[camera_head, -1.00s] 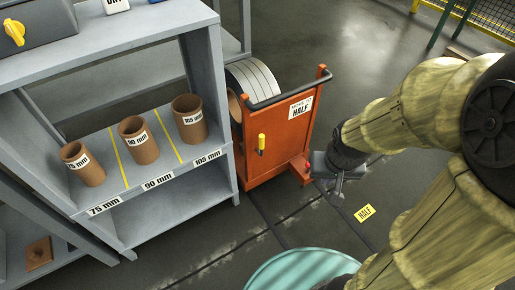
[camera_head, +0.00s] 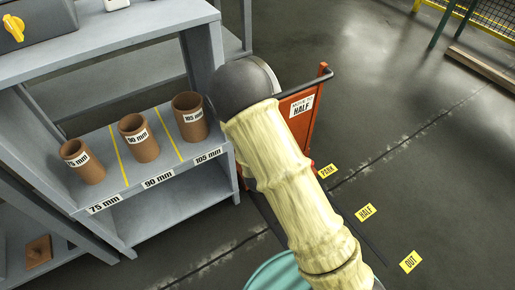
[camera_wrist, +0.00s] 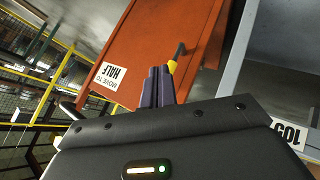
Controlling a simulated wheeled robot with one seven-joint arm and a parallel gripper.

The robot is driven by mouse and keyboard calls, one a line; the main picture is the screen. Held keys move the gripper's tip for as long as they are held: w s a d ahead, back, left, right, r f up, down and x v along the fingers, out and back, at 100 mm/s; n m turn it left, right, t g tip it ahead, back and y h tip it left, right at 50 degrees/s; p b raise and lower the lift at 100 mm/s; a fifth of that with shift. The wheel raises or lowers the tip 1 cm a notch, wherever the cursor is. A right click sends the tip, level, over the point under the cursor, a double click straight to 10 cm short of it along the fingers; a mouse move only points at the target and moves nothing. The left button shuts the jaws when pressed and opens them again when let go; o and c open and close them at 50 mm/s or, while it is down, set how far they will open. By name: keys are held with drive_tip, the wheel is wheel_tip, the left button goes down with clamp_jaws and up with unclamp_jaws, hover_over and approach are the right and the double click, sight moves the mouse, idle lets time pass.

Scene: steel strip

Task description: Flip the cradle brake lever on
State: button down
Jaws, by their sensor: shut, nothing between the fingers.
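The orange cradle cart (camera_head: 298,130) stands right of the grey shelf in the head view, mostly hidden behind my arm. Its front panel also fills the upper middle of the wrist view (camera_wrist: 145,40). The brake lever has a yellow grip (camera_wrist: 172,66) and a dark shank; it shows only in the wrist view. My gripper (camera_wrist: 158,70) is shut and empty, with its fingertips close beside the yellow grip. I cannot tell whether they touch. My arm hides the gripper and lever in the head view.
The grey shelf (camera_head: 150,205) with several brown cores stands close left of the cart. A dark push bar (camera_head: 306,87) crosses the cart's top. Yellow floor labels PARK, HALF and OUT lie to the right. A teal round object (camera_head: 268,272) is at the bottom.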

drive_tip(key=s+a+f+n+t+y, duration=0.1)
drive_tip(key=s+a+f+n+t, duration=0.2)
drive_tip(key=n, duration=0.8)
drive_tip(key=a+f+t, duration=0.2)
drive_tip(key=a+t, duration=0.2)
drive_tip(key=t, duration=0.1)
drive_tip(key=shift+t+y, duration=0.3)
drive_tip(key=shift+y, duration=0.1)
drive_tip(key=shift+w, duration=0.15)
drive_tip(key=w+d+b, duration=0.2)
drive_tip(key=w+b, duration=0.3)
drive_tip(key=w, duration=0.7)
drive_tip(key=shift+w+d, duration=0.3)
drive_tip(key=shift+d, duration=0.05)
drive_tip(key=shift+w+a+r, duration=0.1)
